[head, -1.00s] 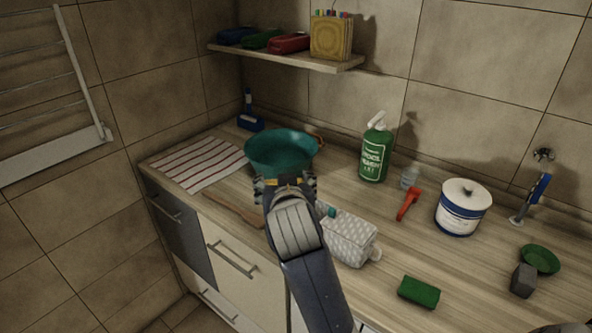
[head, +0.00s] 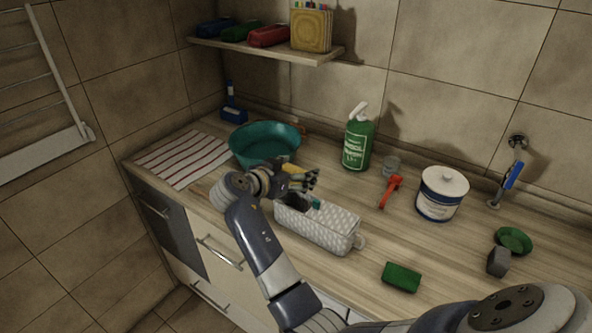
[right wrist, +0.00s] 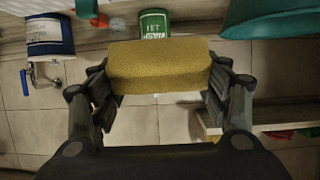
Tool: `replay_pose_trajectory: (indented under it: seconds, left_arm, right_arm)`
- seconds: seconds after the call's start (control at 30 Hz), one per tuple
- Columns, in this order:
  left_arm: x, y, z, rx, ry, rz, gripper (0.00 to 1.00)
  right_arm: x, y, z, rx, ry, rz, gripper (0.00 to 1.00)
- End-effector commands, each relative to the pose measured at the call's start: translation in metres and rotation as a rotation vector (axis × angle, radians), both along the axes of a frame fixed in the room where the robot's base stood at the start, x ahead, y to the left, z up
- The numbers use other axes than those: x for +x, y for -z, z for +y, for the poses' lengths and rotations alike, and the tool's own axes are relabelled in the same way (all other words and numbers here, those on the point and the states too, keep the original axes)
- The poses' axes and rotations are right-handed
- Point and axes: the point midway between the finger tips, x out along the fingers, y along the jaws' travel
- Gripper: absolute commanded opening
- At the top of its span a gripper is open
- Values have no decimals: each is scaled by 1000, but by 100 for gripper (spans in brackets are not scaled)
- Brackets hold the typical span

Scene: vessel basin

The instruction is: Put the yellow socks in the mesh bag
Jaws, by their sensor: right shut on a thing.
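My right gripper (head: 303,179) is in the air between the teal bowl (head: 264,145) and a pale patterned open-topped container (head: 325,228), near the container's left end. It is shut on the yellow socks (right wrist: 158,67), a folded ribbed bundle held across both fingers in the right wrist view. In the head view only a small yellow patch of the socks (head: 293,169) shows behind the fingers. The container has a dark inside and a small teal item at its opening; it may be the mesh bag, but I cannot tell surely. My left gripper is not in view.
A striped cloth (head: 184,158) lies left of the bowl. Behind and right stand a green bottle (head: 358,145), a glass (head: 391,166), a red tool (head: 391,191) and a white pot (head: 441,194). A green sponge (head: 402,277) lies in front. A shelf (head: 265,51) hangs above.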

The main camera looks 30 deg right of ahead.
Motion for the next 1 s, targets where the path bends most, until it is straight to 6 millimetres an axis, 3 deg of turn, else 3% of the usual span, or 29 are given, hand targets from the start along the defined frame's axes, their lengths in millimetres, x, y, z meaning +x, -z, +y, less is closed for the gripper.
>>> replay_pose_trajectory:
  seconds: [0.6, 1.0]
  left_arm:
    - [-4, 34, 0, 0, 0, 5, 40]
    - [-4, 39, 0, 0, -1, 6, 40]
  right_arm:
    - [0, 51, 1, 1, -2, 1, 53]
    - [-1, 58, 0, 5, 1, 5, 53]
